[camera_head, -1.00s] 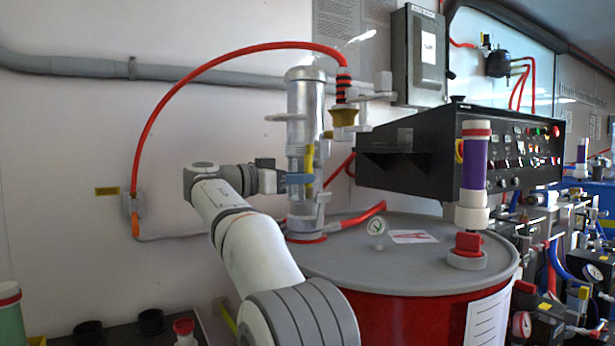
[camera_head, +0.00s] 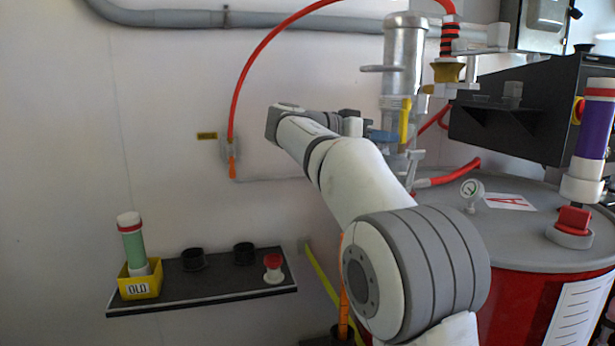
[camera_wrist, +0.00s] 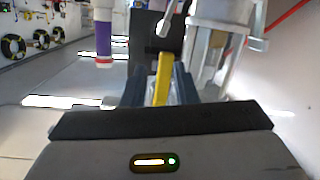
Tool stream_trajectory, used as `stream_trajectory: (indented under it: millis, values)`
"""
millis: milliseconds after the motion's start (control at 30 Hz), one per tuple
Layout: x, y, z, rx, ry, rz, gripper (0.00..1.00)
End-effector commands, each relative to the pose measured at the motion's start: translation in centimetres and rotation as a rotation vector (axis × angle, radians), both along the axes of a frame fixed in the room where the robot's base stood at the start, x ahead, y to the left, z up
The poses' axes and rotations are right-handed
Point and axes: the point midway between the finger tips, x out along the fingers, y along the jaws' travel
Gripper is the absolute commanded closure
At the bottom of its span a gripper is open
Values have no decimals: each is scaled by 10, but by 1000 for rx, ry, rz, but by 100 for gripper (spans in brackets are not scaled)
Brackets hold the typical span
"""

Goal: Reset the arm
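My arm reaches from the bottom right of the head view toward the silver cylinder (camera_head: 404,55) on the drum. My gripper (camera_head: 382,136), with blue fingertips, is beside the cylinder's yellow lever (camera_head: 406,120). In the wrist view my gripper (camera_wrist: 162,88) has its two dark blue fingers apart, one on each side of the yellow lever (camera_wrist: 163,77). The fingers look open, with a narrow gap to the lever; contact is hard to judge. No other object is seen in the gripper.
A red drum (camera_head: 510,310) with a grey lid stands right, carrying a purple tube (camera_head: 594,130) and a gauge (camera_head: 473,190). A red hose (camera_head: 240,100) arches over my arm. A black shelf (camera_head: 220,282) on the left holds a yellow OLD box (camera_head: 139,288) with a green tube (camera_head: 132,245).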

Motion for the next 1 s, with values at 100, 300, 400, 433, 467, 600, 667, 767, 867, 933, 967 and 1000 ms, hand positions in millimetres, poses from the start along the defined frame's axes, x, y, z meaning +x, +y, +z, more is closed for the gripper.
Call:
stream_trajectory:
  millis: [100,300,400,433,467,600,667,767,867,933,967,1000]
  values:
    - [-20,-15,10,90,193,78,74]
    - [-63,-25,-9,251,479,232,74]
    - [-90,-25,-19,335,596,316,74]
    - [-99,-25,-22,359,629,343,74]
    - [-108,-24,-25,384,658,370,74]
    - [-151,-16,-38,503,777,498,74]
    - [-171,-11,-43,553,816,554,74]
    - [-204,-1,-51,634,866,649,74]
    - [-237,12,-57,711,895,743,74]
    - [-259,20,-61,759,903,805,74]
    - [-268,24,-63,779,904,830,74]
    - [-278,29,-65,802,903,861,74]
